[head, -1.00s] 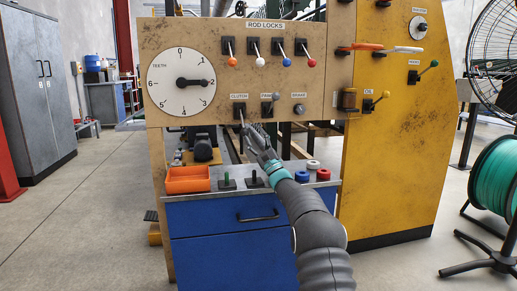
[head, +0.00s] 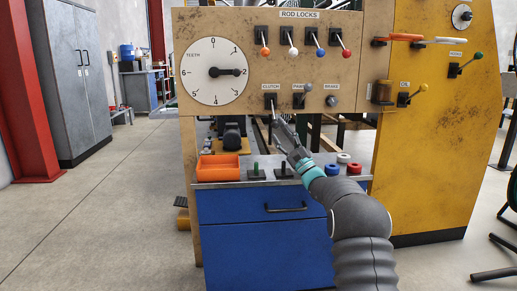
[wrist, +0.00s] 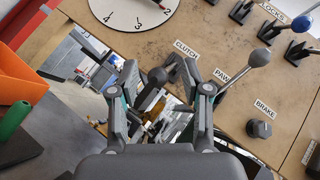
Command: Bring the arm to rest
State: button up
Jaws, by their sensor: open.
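My arm reaches up from the bottom right of the head view over the blue drawer cabinet. My gripper (head: 280,127) is just below the clutch lever (head: 271,101) on the wooden panel. In the wrist view my gripper (wrist: 158,105) has its two fingers spread apart. The clutch lever's dark knob (wrist: 157,76) shows between the fingers; I cannot tell if either finger touches it. The pawl lever (wrist: 258,58) with its grey ball stands to the right of the fingers. The brake knob (wrist: 260,128) is further right and lower.
The dial (head: 214,72) and several rod-lock levers (head: 290,42) are on the panel above. An orange bin (head: 218,168), two dark pegged bases and coloured rings (head: 354,169) are on the cabinet top (head: 236,184). A yellow machine (head: 440,150) stands right. Open floor (head: 100,210) lies left.

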jog(key=s+a+r+n+g+p, duration=0.1)
jog(key=s+a+r+n+g, duration=0.2)
jog(key=s+a+n+g, duration=0.45)
jog(key=s+a+r+n+g+p, duration=0.2)
jog(key=s+a+g, duration=0.4)
jog(key=s, duration=0.5)
jog(key=s+a+f+n+g+h+p, duration=0.1)
jog(key=s+a+f+n+h, duration=0.15)
jog(key=s, duration=0.85)
jog(key=s+d+f+n+h+p, duration=0.1)
jog(key=s+d+f+n+h, duration=0.1)
jog(key=s, duration=0.7)
jog(key=s+d+f+n+h+p, duration=0.1)
jog(key=s+d+f+n+h, duration=0.1)
jog(key=s+d+f+h, duration=0.3)
jog(key=s+d+f+n+h+p, duration=0.2)
jog(key=s+d+f+h, duration=0.2)
jog(key=s+d, duration=0.4)
jog(key=s+h, duration=0.1)
jog(key=s, duration=0.5)
jog(key=shift+s+g+h, duration=0.3)
jog(key=shift+g+h, duration=0.05)
